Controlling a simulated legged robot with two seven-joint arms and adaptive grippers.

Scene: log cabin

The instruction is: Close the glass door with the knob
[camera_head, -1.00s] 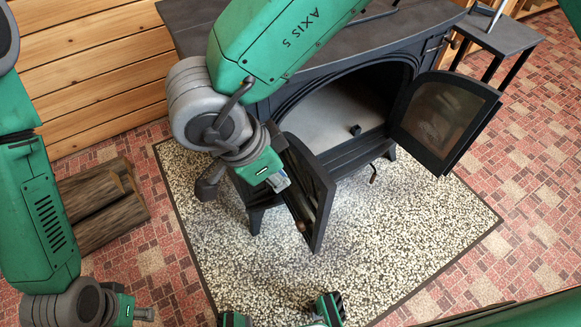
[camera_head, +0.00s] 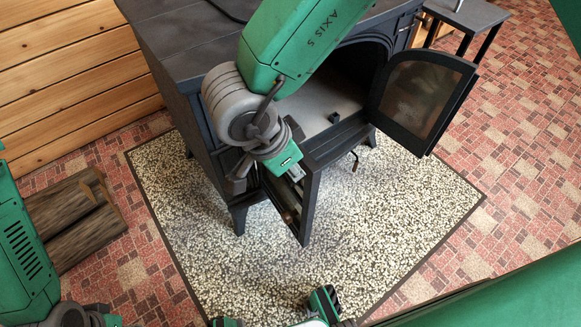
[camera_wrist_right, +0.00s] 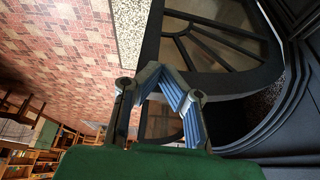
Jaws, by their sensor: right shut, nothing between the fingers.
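A dark stove (camera_head: 190,60) has two arched glass door leaves, both standing open. The left leaf (camera_head: 308,205) juts forward and is seen nearly edge-on, with a small brownish part low on its outer side that may be the knob. The right leaf (camera_head: 378,105) is swung wide to the right. My right gripper (camera_head: 294,174) is at the outer left face of the left leaf; whether it touches is unclear. In the right wrist view its fingers (camera_wrist_right: 166,75) are shut and empty before dark-framed glass (camera_wrist_right: 225,45). My left gripper (camera_head: 112,320) is at the bottom left, its fingers unclear.
The stove stands on a speckled mat (camera_head: 400,215) with clear room in front. Logs (camera_head: 75,220) lie to the left by the wooden wall. A small dark side table (camera_head: 470,15) is at the back right. Red brick-patterned floor surrounds the mat.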

